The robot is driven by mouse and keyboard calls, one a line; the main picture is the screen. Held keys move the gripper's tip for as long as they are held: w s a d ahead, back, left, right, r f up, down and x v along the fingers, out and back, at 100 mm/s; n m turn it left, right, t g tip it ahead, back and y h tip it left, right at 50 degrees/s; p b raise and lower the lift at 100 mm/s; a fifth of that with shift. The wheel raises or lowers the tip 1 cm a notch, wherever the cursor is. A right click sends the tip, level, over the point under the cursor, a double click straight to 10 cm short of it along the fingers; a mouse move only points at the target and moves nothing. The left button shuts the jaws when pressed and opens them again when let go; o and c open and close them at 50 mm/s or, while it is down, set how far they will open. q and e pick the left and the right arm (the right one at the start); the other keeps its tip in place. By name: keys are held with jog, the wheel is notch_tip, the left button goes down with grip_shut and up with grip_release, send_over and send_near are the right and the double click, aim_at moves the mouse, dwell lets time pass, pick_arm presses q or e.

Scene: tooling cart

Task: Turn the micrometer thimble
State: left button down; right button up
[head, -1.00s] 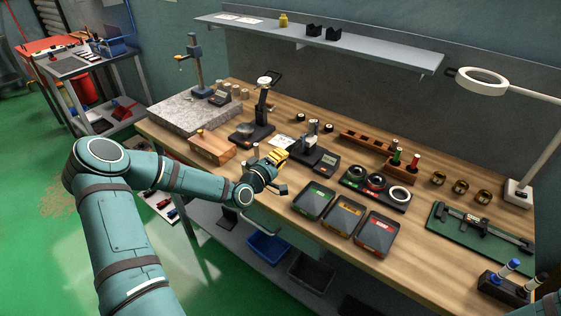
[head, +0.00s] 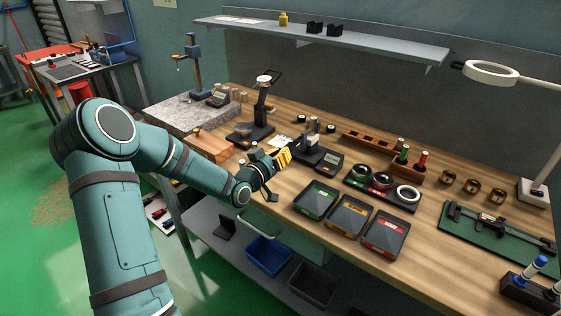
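My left gripper (head: 284,157), with yellow fingers, is over the front middle of the wooden bench. It is just left of a black instrument (head: 310,145) with an upright metal part and a grey display unit (head: 329,160). A second stand (head: 262,105), with a black base and a dark curved frame on top, is behind and left of the gripper. I cannot tell for sure which of these carries the micrometer, and the thimble is too small to make out. The fingers are too small to show any gap, and contact is unclear. My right gripper is out of view.
Green, yellow and red trays (head: 349,215) line the front edge. A ring holder (head: 382,190) lies behind them. A wooden block (head: 208,147) and granite plate (head: 185,113) are at left. A caliper on a green mat (head: 490,238) and a lamp (head: 490,72) are at right.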

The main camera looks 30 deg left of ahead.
pick_arm(q)
jog(key=shift+w+d+r+m+b, duration=0.15)
jog(key=shift+r+m+b, duration=0.25)
jog(key=shift+m+b, duration=0.45)
jog(key=c, duration=1.1)
grip_release()
jog(key=shift+c, duration=0.2)
jog(key=shift+w+f, duration=0.15)
jog(key=shift+f, duration=0.05)
jog(key=shift+s+a+f, duration=0.15)
jog(key=shift+s+a, duration=0.05)
jog(key=shift+s, duration=0.4)
jog(key=s, duration=1)
jog(key=shift+s+a, duration=0.3)
jog(key=shift+s, duration=0.1)
